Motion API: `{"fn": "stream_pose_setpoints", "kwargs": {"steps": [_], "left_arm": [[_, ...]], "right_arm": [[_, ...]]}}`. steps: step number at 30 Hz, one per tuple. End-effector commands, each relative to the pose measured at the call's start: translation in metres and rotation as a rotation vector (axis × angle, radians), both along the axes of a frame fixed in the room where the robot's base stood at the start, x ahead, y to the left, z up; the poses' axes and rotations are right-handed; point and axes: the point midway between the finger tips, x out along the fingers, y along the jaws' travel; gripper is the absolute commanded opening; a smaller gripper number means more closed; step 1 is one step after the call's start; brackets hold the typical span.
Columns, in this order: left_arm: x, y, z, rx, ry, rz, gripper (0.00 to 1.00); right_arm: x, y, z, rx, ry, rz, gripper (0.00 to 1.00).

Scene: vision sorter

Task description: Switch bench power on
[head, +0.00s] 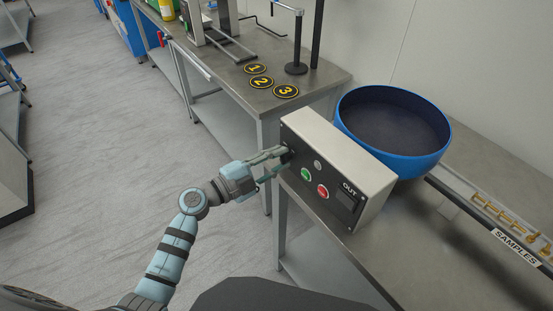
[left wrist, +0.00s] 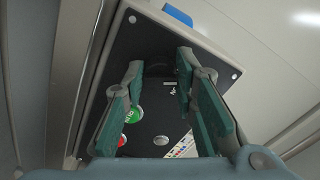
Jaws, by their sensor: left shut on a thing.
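The control box (head: 335,172) stands on the bench, with a dark front panel in a pale housing. Its face carries a green button (head: 306,174), a red button (head: 323,191), a small grey round part (head: 317,164) and a dark display marked OUT. My left gripper (head: 284,154) is at the panel's upper left end, its fingers shut on a dark knob there. The knob is mostly hidden by the fingers. In the left wrist view, the fingers (left wrist: 160,75) reach to the panel (left wrist: 150,100), either side of the dark knob (left wrist: 158,69). My right gripper is not in view.
A blue bowl (head: 395,155) sits right behind the box. A rail labelled SAMPLES (head: 515,247) with several brass pieces lies at the right. Another bench (head: 310,88) behind carries numbered discs 1, 2 and 3 and a black post.

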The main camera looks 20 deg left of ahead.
Motion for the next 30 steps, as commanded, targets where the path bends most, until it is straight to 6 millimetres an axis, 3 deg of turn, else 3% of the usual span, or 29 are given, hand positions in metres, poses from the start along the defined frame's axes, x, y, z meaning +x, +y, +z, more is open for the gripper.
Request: {"fn": "stream_pose_setpoints", "kwargs": {"steps": [8,30], "left_arm": [[0.0003,0.0004,0.0011,0.103,-0.084,0.002,0.00],[0.0005,0.0003,0.0028,0.613,-0.508,0.001,0.00]], "right_arm": [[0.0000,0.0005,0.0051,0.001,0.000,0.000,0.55],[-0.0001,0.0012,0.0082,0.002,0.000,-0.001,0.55]]}}
